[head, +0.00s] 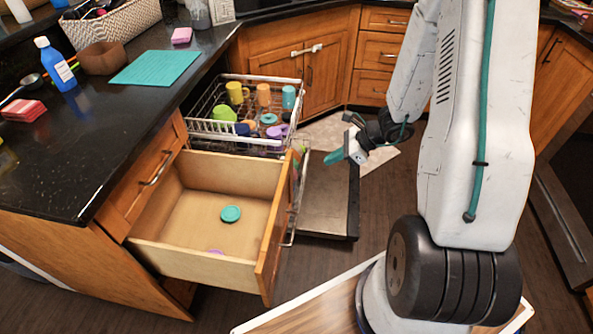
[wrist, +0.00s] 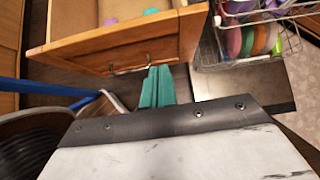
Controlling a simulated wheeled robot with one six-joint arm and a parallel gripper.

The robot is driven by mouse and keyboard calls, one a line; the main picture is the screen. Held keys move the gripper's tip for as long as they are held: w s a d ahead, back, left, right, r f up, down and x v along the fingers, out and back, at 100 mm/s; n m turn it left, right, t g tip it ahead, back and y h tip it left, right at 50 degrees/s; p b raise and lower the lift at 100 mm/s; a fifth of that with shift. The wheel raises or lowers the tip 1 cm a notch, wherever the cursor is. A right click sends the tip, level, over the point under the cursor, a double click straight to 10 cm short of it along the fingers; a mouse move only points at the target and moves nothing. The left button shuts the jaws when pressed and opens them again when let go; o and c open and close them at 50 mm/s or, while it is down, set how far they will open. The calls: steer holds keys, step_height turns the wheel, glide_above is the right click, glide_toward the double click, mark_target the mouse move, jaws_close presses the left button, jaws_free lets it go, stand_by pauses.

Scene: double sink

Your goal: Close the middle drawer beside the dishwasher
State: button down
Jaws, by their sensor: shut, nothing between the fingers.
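The middle drawer (head: 272,235) is wooden and pulled far out beside the open dishwasher. A teal round item (head: 231,214) and a partly hidden purple one (head: 216,252) lie inside it. In the wrist view the drawer's front (wrist: 120,48) and its dark bar handle (wrist: 125,66) show ahead of my fingers. My gripper (head: 330,158) has teal fingers, shut and empty. It is in front of the drawer's front, to the right in the head view. In the wrist view the fingertips (wrist: 158,72) overlap the handle's right end; I cannot tell the exact gap.
The dishwasher's upper rack (head: 250,142) is out behind the drawer, holding several cups. Its lowered door (head: 328,195) lies on the floor side. A closed drawer (head: 153,175) sits above. The black counter (head: 80,150) borders the left.

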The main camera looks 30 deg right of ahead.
glide_toward(288, 175)
step_height(288, 175, down, 4)
steer(key=a, duration=0.2)
steer(key=shift+w+a+r, duration=0.15)
steer(key=shift+w+a, duration=0.65)
steer(key=shift+w, duration=0.15)
